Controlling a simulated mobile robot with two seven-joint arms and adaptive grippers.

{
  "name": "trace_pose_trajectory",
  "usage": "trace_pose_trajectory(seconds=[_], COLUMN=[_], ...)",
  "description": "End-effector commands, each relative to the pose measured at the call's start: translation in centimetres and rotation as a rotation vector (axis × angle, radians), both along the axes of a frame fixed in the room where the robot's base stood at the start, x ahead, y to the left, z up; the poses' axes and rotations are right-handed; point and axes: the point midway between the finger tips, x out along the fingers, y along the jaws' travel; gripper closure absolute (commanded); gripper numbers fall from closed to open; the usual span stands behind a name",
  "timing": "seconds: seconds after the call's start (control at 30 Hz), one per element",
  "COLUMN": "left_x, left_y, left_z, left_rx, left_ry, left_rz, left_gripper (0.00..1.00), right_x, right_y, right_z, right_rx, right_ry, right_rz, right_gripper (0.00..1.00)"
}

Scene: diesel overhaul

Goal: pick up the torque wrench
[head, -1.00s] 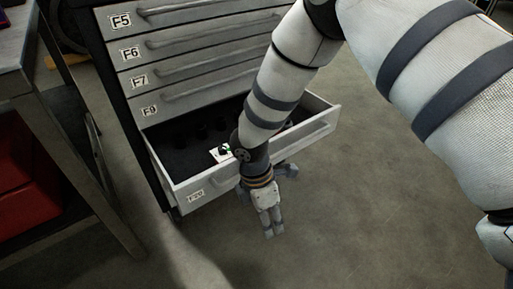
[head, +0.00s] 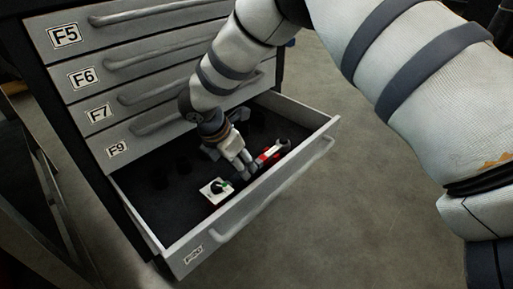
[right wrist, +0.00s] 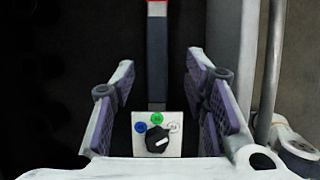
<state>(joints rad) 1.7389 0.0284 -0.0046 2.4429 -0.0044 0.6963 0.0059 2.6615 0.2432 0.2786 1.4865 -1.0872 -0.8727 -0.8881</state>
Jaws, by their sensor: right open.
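The torque wrench (head: 273,153) lies in the open bottom drawer (head: 262,204), with red and pale parts and a dark end showing in the head view. In the right wrist view, what seems to be its dark grey shaft (right wrist: 157,52), with red at the top edge, runs lengthwise between my fingers. My left gripper is out of view.
A white plate with a black knob and coloured marks (head: 217,190) lies in the drawer near its front wall. It sits between my fingers' bases in the right wrist view. Closed drawers with handles (head: 150,75) rise behind. Open floor (head: 370,215) lies to the right.

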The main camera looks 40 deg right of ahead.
Motion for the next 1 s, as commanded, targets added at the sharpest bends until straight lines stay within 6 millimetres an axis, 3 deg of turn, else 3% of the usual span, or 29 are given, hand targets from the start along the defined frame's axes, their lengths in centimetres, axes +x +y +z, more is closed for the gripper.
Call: trace_pose_trajectory(seconds=[0.3, 0.57, 0.77, 1.0], left_x=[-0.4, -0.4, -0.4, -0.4], left_y=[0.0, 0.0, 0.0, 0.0], left_z=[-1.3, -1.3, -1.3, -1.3], left_rx=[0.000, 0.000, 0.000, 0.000], left_ry=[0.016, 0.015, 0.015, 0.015], left_rz=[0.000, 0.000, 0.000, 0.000], left_gripper=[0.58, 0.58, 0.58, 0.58], right_x=[0.3, 0.4, 0.4, 0.5], right_y=[-1.3, -1.6, -1.6, -1.6], right_z=[-5.3, -5.6, -5.5, -5.5], right_rx=[0.000, -0.001, -0.001, -0.002], right_ry=[0.001, -0.004, -0.003, -0.005], right_rz=[-0.002, 0.001, 0.000, 0.001], right_gripper=[0.58, 0.58, 0.99, 1.00])
